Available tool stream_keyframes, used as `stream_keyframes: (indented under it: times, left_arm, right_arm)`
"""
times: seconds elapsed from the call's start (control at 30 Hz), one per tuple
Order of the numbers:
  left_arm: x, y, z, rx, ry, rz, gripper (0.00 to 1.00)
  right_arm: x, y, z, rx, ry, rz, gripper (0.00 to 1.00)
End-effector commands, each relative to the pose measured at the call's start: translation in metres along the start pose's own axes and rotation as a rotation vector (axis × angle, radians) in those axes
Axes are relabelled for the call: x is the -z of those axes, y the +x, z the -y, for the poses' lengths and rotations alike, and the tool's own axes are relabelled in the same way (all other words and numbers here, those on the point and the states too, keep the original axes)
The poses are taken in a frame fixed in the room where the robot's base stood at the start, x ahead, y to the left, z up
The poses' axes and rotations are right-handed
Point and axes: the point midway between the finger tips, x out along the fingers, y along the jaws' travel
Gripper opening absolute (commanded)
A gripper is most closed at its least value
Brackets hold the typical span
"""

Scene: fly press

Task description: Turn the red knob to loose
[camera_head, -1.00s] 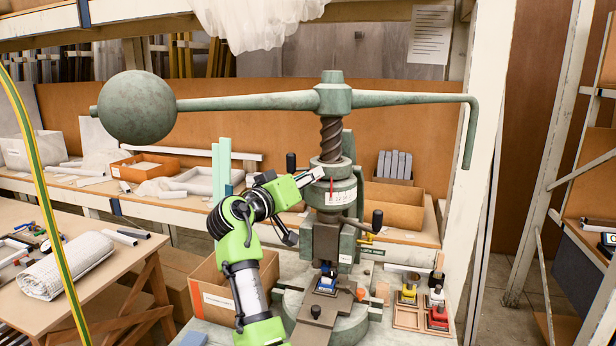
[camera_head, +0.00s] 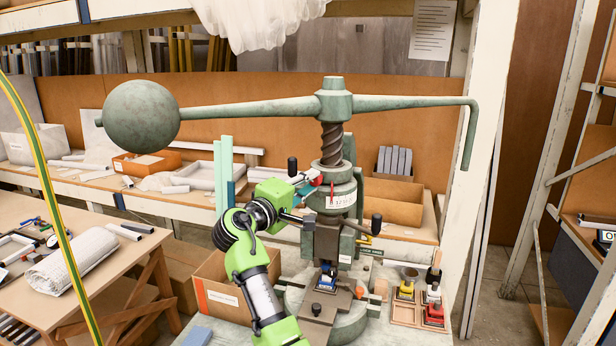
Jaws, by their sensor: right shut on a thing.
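The green fly press (camera_head: 334,103) stands on the bench with its long ball-ended arm across the top. On its collar is a white scale label (camera_head: 340,201) with a thin red pointer (camera_head: 332,190) over it; the lettering is too small to read. The small red knob (camera_head: 317,181) shows at the collar's left side. My right gripper (camera_head: 310,184) reaches in from the lower left on its green arm. Its fingertips are at the knob and shut on it, partly hiding it. My left gripper is not in view.
Black-ended handles (camera_head: 376,224) stick out from the press. A cardboard box (camera_head: 226,285) stands below my right arm. A wooden tray (camera_head: 406,313) with colored items stands right of the press base. A side table (camera_head: 100,290) stands at left.

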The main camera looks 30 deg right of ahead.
Motion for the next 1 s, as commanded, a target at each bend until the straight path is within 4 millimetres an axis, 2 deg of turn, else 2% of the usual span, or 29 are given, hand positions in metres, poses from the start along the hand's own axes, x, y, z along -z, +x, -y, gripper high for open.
stream_keyframes:
  times: [0.03,0.4,0.93,0.97,1.0]
  left_arm:
    - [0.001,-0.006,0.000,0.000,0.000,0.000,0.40]
    - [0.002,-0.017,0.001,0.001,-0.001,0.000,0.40]
    - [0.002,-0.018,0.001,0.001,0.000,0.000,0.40]
    - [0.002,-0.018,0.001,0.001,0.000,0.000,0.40]
    - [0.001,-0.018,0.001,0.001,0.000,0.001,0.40]
  right_arm:
    - [0.000,0.001,-0.006,-0.006,-0.029,0.000,0.00]
    - [0.000,0.001,-0.004,-0.006,-0.178,0.001,0.00]
    - [-0.001,0.002,-0.004,-0.008,-0.200,0.001,0.00]
    - [-0.001,0.002,-0.004,-0.008,-0.200,0.001,0.23]
    - [0.000,0.001,-0.004,-0.008,-0.200,0.001,0.34]
